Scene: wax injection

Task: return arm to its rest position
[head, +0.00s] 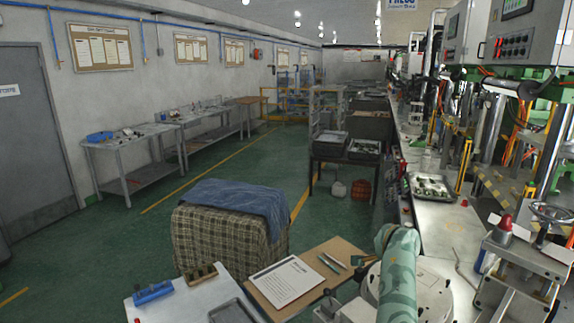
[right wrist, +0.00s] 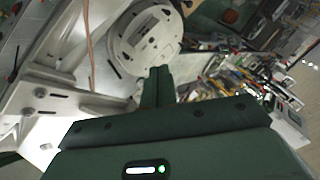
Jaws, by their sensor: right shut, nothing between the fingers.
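My right gripper (right wrist: 160,74) shows in the right wrist view, its dark green fingers together with nothing between them. Beyond the fingertips is a round white part with dark slots, which looks like part of my own body. In the head view, a pale green patterned arm link of mine rises at the bottom right, in front of a round white part. The right gripper cannot be made out in the head view. My left gripper is in neither view.
A clipboard (head: 284,282) lies on a brown board at the front. A blue block (head: 153,292) lies on a white table left of it. A plaid-covered box (head: 212,246) stands behind. The steel bench (head: 450,225) with a parts tray (head: 431,188) and machines lines the right. Green floor is free at left.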

